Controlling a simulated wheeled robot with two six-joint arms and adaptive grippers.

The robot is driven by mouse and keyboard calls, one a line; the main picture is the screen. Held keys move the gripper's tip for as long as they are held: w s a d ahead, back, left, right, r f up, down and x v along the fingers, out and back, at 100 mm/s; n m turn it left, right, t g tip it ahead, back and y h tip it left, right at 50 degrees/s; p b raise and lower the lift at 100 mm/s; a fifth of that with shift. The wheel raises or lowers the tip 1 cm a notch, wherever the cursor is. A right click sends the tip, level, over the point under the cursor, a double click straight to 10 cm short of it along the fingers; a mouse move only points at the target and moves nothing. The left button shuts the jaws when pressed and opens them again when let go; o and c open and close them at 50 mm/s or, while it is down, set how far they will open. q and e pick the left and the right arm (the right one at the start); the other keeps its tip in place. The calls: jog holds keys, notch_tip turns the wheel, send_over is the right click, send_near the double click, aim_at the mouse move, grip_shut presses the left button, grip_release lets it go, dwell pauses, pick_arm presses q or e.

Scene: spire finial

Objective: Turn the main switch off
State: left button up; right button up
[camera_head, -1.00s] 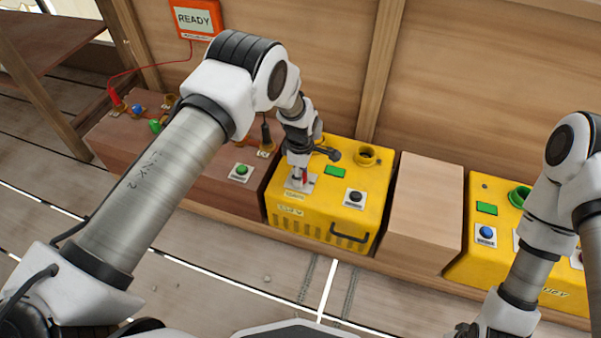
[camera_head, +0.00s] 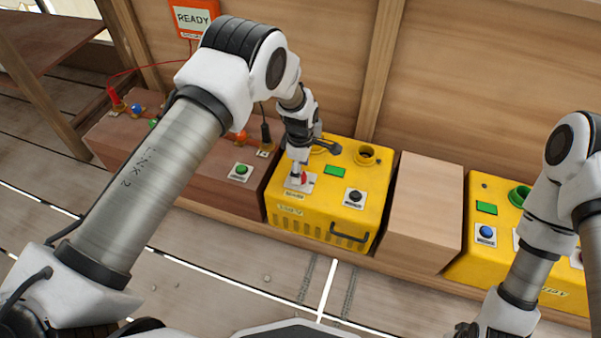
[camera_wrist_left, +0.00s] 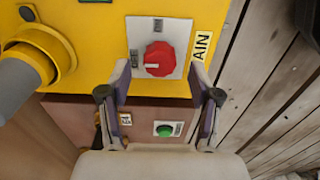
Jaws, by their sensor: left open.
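The main switch is a red rotary knob (camera_wrist_left: 159,57) on a pale square plate (camera_wrist_left: 174,27) set in a yellow box; a partly cropped label beside it reads "AIN". Its white mark lies toward the left side of the plate in the left wrist view. In the head view the knob (camera_head: 303,178) shows on the top of the left yellow box (camera_head: 300,228). My left gripper (camera_head: 297,172) is above the knob. In the left wrist view its fingers (camera_wrist_left: 160,92) are apart, with the knob just beyond and between their tips. Nothing is held. My right gripper is outside the frame.
A black button (camera_head: 354,197), a green panel (camera_head: 334,171) and a yellow socket (camera_head: 367,155) share the box top. A brown box with a green button (camera_head: 241,170) stands left, a wooden block (camera_head: 426,208) right. A "READY" sign (camera_head: 194,18) hangs behind.

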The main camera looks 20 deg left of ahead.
pick_arm(q)
notch_tip(320, 180, up, 10)
jog(key=shift+f, duration=0.25)
